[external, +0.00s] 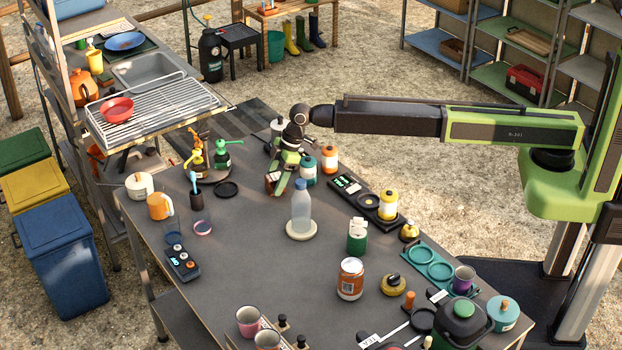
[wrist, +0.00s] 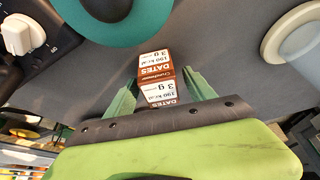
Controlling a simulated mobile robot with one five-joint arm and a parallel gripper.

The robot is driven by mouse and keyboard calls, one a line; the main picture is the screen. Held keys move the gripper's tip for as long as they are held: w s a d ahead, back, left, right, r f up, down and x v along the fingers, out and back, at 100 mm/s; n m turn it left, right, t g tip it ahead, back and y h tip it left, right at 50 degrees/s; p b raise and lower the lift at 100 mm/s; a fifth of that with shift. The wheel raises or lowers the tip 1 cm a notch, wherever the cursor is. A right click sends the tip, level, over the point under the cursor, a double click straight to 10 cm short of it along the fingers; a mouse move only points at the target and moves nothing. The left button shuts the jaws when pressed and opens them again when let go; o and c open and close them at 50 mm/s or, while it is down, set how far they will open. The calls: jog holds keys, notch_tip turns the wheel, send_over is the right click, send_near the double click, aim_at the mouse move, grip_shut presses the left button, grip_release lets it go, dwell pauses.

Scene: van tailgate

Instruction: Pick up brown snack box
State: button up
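The brown snack box (wrist: 156,72), with white panels reading "DATES", stands in the middle of the wrist view. My gripper (wrist: 160,78) has its two green fingers on either side of it, apart, with a narrow gap showing at least on the right. In the external view the brown box (external: 270,184) is partly hidden behind my gripper (external: 279,186), which points down at the table's far part. The box appears to be at the table surface; contact with the fingers is not clear.
A clear bottle (external: 301,205) on a pale round base stands just in front of my gripper. Orange-and-white and teal jars (external: 329,159) stand close to its right. A dark round disc (external: 226,189) lies to its left.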

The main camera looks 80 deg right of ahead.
aim_at(271, 177)
grip_shut()
jog(key=shift+r, duration=0.15)
notch_tip(271, 177, up, 4)
jog(key=p, duration=0.4)
jog(key=shift+r, duration=0.1)
jog(key=s+d+r+p, duration=0.4)
jog(key=d+r+p, duration=0.2)
jog(key=d, duration=0.4)
jog(key=shift+s+d+r+p, duration=0.25)
jog(key=shift+s+d+p, duration=0.1)
jog(key=shift+p, duration=0.15)
